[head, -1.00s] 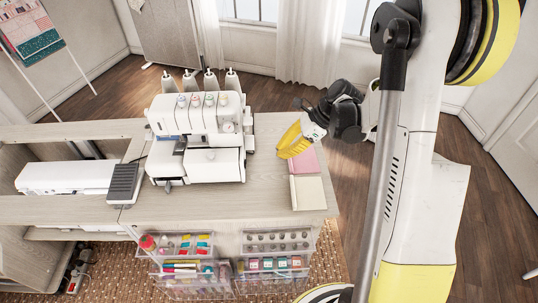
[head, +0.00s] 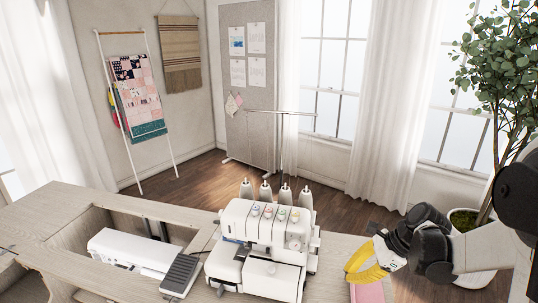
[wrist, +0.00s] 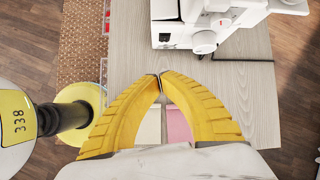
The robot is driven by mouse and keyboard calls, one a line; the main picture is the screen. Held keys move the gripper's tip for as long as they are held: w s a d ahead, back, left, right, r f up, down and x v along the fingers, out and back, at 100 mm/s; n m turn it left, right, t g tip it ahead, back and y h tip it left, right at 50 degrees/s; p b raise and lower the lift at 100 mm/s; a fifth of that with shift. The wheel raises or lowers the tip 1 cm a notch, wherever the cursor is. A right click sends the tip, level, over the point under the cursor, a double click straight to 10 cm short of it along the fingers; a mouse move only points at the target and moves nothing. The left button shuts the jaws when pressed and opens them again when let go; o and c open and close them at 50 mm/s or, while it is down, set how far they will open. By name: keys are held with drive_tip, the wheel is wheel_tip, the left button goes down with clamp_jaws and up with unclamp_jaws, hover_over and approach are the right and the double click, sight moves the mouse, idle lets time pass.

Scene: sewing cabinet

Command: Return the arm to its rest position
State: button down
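My gripper (head: 352,268) has two curved yellow fingers and hangs over the right end of the wooden cabinet top, beside the white serger. In the wrist view my gripper (wrist: 160,76) has its fingertips meeting, with nothing between them. Below it lie a pink pad (wrist: 178,127) and a cream pad (wrist: 150,127), seen through the gap behind the tips. My arm reaches in from the right edge of the head view.
The serger (head: 262,245) stands left of my gripper. A flatter white machine (head: 130,252) and a grey pedal (head: 180,275) are further left. A potted plant (head: 505,65) stands behind my arm at the right. Floor shows beyond the cabinet.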

drive_tip(key=s+a+r+n+t+h, duration=0.2)
drive_tip(key=s+a+r+n+h, duration=0.1)
drive_tip(key=s+r+n, duration=0.3)
drive_tip(key=s+a+r+n+t+h, duration=0.2)
drive_tip(key=s+r+n, duration=0.4)
drive_tip(key=s+n, duration=0.4)
drive_tip(key=shift+s+a+r+n+h, duration=0.15)
drive_tip(key=shift+s+a+n+h, duration=0.4)
drive_tip(key=shift+n, duration=1.15)
drive_tip(key=shift+w+a, duration=0.2)
drive_tip(key=shift+a, duration=0.05)
